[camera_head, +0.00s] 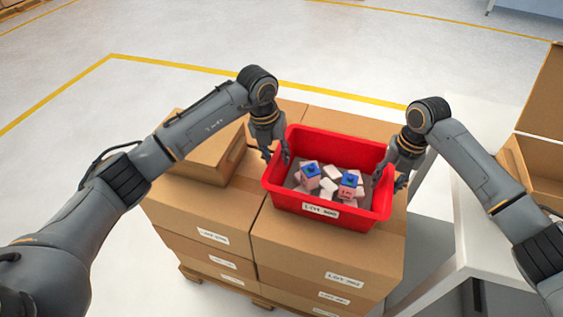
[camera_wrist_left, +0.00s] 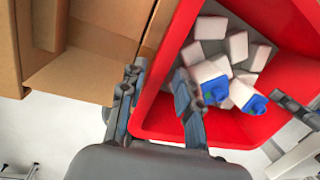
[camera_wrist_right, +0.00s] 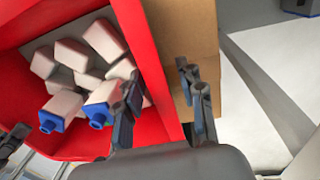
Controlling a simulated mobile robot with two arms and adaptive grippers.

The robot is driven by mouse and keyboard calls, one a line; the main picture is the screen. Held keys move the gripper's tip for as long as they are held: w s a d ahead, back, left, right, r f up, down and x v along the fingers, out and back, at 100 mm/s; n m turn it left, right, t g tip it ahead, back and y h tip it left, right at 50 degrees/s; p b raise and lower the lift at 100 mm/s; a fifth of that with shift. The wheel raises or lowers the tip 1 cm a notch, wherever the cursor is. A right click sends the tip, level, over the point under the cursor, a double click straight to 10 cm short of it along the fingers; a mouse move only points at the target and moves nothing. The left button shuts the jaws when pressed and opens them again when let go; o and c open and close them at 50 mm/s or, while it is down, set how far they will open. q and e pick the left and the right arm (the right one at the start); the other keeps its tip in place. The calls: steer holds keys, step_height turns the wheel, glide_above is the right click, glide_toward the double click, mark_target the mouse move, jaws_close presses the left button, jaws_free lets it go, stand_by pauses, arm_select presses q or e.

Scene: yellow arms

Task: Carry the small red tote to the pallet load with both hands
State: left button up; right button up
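The small red tote (camera_head: 285,195) appears to rest on top of the stacked cartons, with white boxes and two blue-capped pinkish bottles (camera_head: 310,178) inside. My left gripper (camera_head: 277,156) is at its left wall, one finger inside and one outside. In the left wrist view the fingers (camera_wrist_left: 160,105) stand apart with the red rim (camera_wrist_left: 155,85) between them. My right gripper (camera_head: 391,180) is at the right wall in the same way. In the right wrist view its fingers (camera_wrist_right: 162,105) are spread either side of the wall (camera_wrist_right: 160,65). The pallet load (camera_head: 215,225) is the carton stack below.
A smaller carton (camera_head: 205,155) stands on the stack left of the tote. A white table (camera_head: 475,230) with an open carton (camera_head: 540,165) is at the right. A wooden pallet (camera_head: 195,275) shows under the stack. Open floor (camera_head: 190,40) with yellow lines lies behind.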

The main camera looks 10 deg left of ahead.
arm_select(q)
steer(key=r, duration=0.4)
steer(key=a+r, duration=0.1)
steer(key=r, duration=0.2)
steer(key=shift+s, duration=0.35)
steer(key=shift+r, duration=0.25)
arm_select(e)
steer(key=shift+r, duration=0.15)
step_height(320, 180, up, 12)
steer(key=d, duration=0.1)
steer(key=shift+d+f, duration=0.1)
steer(key=shift+f, duration=0.1)
